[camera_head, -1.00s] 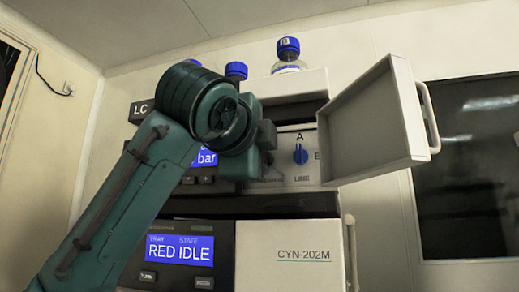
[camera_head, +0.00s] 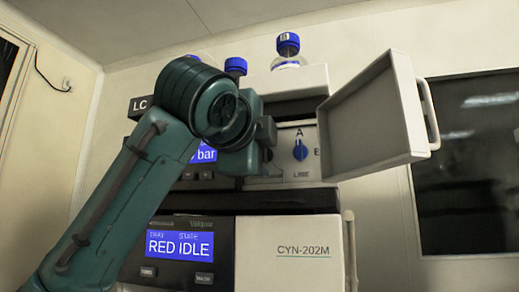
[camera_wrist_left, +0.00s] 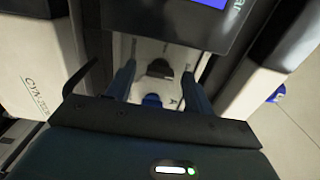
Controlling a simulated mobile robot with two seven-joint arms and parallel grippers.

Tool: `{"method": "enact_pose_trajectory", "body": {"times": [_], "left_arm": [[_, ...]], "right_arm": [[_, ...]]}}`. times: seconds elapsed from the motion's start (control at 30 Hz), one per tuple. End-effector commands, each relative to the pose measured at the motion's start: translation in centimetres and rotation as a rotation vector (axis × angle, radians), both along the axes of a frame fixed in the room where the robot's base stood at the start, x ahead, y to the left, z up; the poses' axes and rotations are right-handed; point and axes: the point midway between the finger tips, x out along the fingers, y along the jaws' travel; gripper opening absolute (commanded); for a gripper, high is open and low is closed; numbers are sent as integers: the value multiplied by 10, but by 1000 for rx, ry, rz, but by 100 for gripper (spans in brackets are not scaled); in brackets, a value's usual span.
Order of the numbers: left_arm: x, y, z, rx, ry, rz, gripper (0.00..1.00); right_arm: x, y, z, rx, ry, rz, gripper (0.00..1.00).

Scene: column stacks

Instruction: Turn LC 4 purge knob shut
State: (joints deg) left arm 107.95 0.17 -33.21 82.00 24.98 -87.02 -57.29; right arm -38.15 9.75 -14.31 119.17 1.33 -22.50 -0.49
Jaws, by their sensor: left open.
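The LC stack's open module has a pale panel (camera_head: 300,172) with a blue selector knob (camera_head: 300,150) marked A and B above the word LINE. In the left wrist view a black knob (camera_wrist_left: 160,68), likely the purge knob, sits on this panel above the blue knob (camera_wrist_left: 151,100). My left gripper (camera_head: 268,138) is in front of the panel's left part, left of the blue knob, and hides the black knob in the head view. In the left wrist view its open fingers (camera_wrist_left: 158,74) stand on either side of the black knob, with gaps showing. My right gripper is out of view.
The module's door (camera_head: 370,125) hangs open to the right of the panel. Blue-capped bottles (camera_head: 288,50) stand on top. A screen reading RED IDLE (camera_head: 179,244) and a CYN-202M front (camera_head: 290,252) are below. My left arm partly covers the bar display (camera_head: 205,153).

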Motion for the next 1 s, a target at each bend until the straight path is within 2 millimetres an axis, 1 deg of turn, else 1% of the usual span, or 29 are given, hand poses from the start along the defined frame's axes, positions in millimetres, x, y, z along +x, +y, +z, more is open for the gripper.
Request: {"method": "enact_pose_trajectory", "body": {"times": [0.13, 0.23, 0.37, 0.5, 0.6, 0.7, 0.83, 1.0], "left_arm": [[-6, 2, 0, -1, -3, 0, 53], [-19, 6, -1, -1, -4, -1, 53], [-45, 14, -2, 0, -6, 0, 53], [-76, 25, -2, -1, -6, 0, 53], [-95, 31, -2, -1, -5, 0, 53], [-110, 36, -1, 0, -3, -1, 53], [-121, 39, 0, -1, -2, 0, 53], [-126, 41, 0, 0, 1, 0, 53]], "right_arm": [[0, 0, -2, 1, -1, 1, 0], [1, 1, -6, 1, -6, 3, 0], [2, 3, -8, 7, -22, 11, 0], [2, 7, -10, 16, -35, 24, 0], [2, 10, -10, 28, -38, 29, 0], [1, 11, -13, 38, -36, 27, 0], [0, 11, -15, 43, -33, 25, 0], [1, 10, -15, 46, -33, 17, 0]]}}
